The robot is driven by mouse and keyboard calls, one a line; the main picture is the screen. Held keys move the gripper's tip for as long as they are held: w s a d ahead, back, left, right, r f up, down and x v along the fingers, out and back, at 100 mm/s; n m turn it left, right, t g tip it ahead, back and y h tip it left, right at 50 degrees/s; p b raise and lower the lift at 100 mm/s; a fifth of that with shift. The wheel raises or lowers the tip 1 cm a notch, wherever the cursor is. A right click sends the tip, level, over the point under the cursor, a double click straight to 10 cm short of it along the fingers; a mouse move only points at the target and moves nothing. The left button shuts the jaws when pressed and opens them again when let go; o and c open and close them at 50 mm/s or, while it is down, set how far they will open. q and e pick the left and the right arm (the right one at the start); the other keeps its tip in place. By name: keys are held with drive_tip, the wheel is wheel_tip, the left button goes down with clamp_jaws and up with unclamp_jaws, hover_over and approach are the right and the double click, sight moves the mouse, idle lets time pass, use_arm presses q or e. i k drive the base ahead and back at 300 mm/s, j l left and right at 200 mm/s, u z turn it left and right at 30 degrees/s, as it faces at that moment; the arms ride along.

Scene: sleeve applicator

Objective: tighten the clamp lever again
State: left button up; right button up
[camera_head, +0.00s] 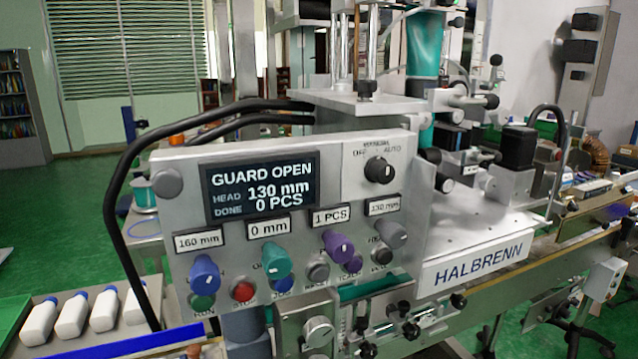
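The sleeve applicator fills the middle of the head view. Its control panel (335,170) faces me, with a screen (262,188) reading GUARD OPEN, HEAD 130 mm, DONE 0 PCS. Black-ended clamping parts (465,102) sit on the column at the upper right, beside a teal sleeve roll (425,45). A small black knob (367,88) stands on the plate above the panel. More black knobs (411,330) are below the panel. I cannot tell which of these is the clamp lever, or whether it is tight. Neither of my grippers shows.
Coloured knobs (276,260) stick out from the panel toward me. A black cable (118,200) loops around its left side. White bottles (72,315) lie on a tray at the lower left. A conveyor (560,250) runs off to the right. Green floor is open at the left.

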sight(496, 60)
drive_tip(key=z, duration=0.8)
